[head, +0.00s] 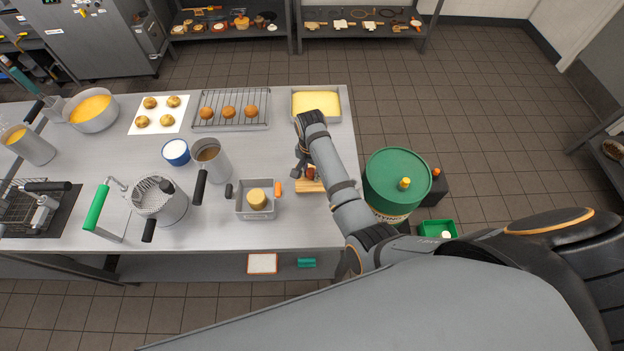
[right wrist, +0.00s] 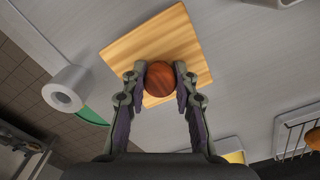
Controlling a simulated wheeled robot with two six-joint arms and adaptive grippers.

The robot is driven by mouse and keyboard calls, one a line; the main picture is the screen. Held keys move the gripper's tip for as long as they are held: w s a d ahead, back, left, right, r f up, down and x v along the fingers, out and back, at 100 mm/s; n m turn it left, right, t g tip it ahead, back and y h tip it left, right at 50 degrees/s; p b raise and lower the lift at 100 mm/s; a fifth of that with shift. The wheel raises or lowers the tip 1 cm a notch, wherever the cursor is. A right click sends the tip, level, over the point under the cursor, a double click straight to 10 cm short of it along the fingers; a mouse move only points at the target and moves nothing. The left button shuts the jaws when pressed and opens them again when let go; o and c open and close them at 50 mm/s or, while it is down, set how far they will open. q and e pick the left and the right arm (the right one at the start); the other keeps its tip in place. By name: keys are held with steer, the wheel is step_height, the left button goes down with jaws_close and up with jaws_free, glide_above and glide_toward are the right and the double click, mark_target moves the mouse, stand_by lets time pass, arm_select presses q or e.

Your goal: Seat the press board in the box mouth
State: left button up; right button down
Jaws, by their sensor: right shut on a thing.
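The press board (head: 312,186) is a flat square of light wood with a round, dark reddish-brown knob. It is near the table's right edge in the head view, and its face and knob show in the right wrist view (right wrist: 140,48). My right gripper (head: 306,170) is shut on the knob, with one finger on each side of it (right wrist: 160,80). I cannot tell whether the board touches the table. The box (head: 257,215) is a small open grey metal box to the left of the board, apart from it. A round tan piece (head: 257,198) sits in its mouth. My left gripper is not in view.
A metal jug (head: 211,158) and a blue cup (head: 176,151) stand behind and left of the box. A pot with a crank (head: 160,200) is further left. A rack of buns (head: 231,109) and a yellow-filled tray (head: 316,103) are behind. A green-topped drum (head: 395,175) stands right of the table.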

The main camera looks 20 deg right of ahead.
mark_target(311, 171)
steer(key=shift+r+p, duration=0.65)
steer(key=shift+r, duration=1.2)
